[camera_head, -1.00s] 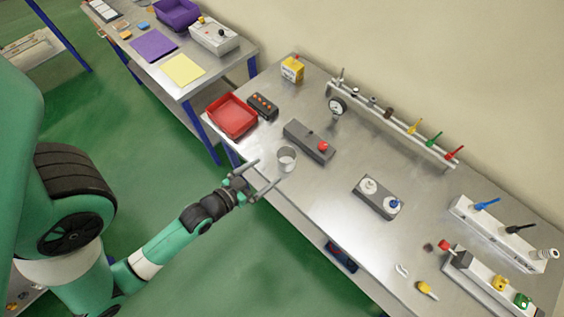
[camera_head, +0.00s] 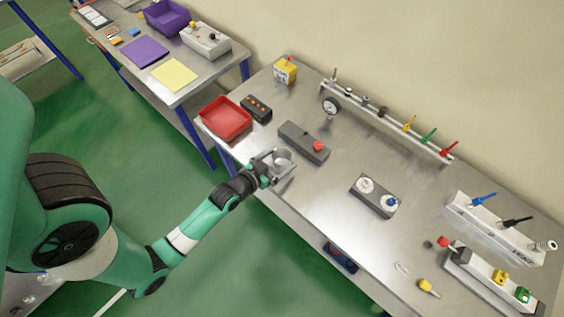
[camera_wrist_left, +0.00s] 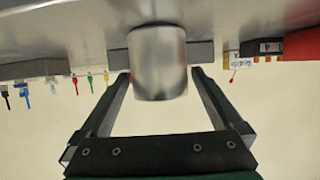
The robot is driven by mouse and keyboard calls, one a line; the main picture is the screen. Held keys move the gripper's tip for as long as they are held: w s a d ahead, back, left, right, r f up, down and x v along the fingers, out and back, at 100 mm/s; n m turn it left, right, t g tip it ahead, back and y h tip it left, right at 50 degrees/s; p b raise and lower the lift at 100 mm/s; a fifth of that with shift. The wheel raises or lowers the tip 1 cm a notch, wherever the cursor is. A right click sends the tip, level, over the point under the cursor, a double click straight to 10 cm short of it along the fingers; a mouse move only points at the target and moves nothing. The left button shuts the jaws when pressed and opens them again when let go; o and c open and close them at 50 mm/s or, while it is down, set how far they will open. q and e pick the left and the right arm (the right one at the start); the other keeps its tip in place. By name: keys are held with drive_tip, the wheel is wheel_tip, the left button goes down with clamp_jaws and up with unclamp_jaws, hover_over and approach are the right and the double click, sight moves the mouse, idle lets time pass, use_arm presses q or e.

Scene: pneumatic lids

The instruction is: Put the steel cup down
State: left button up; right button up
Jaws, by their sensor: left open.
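The steel cup (camera_head: 283,158) stands upright near the front edge of the steel bench. My left gripper (camera_head: 281,164) is open at the cup, with a finger on either side of it. In the left wrist view, which is upside down, the cup (camera_wrist_left: 158,62) fills the space between the two fingertips (camera_wrist_left: 160,75). The fingers look very close to its wall; I cannot tell whether they touch it. My right gripper is not in view.
A grey box with a red button (camera_head: 304,142) stands just behind the cup. A red tray (camera_head: 225,119) lies to the left, and a grey block with white and blue knobs (camera_head: 374,195) to the right. Bare bench lies between the cup and that block.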

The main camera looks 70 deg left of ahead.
use_arm(q)
drive_tip(key=shift+w+a+f, duration=0.25)
drive_tip(key=shift+w+a, duration=0.05)
drive_tip(key=shift+w, duration=0.3)
drive_tip(key=shift+c, duration=0.2)
